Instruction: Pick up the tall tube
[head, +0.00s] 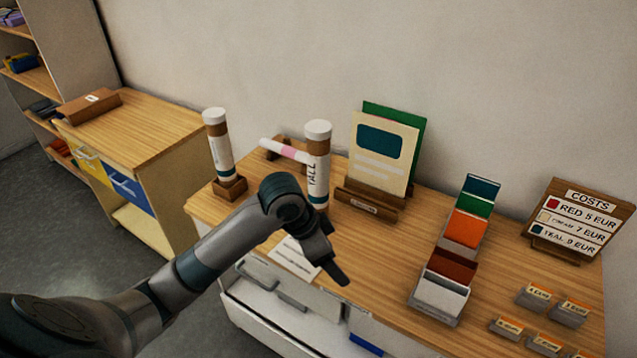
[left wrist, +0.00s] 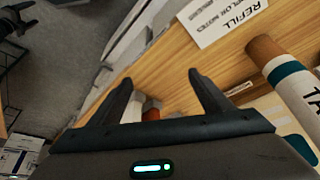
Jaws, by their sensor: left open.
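The tall tube (head: 317,160) stands upright on the wooden table, with a white cap, a brown band and a white label reading TALL. Part of it shows at the right edge of the left wrist view (left wrist: 290,80), with a brown end and a teal band. My left gripper (head: 337,272) is in front of the tube and a little to its right, apart from it. In the left wrist view its two fingers (left wrist: 160,92) are spread, and the tube lies outside them. My forearm hides a little near the tube's foot.
A second capped tube (head: 219,145) stands in a wooden base to the left. A white and pink tube (head: 285,150) lies on a holder behind. A card stand (head: 383,150), a card rack (head: 440,297) and a costs sign (head: 575,222) stand to the right. A refill paper (left wrist: 220,20) lies in front.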

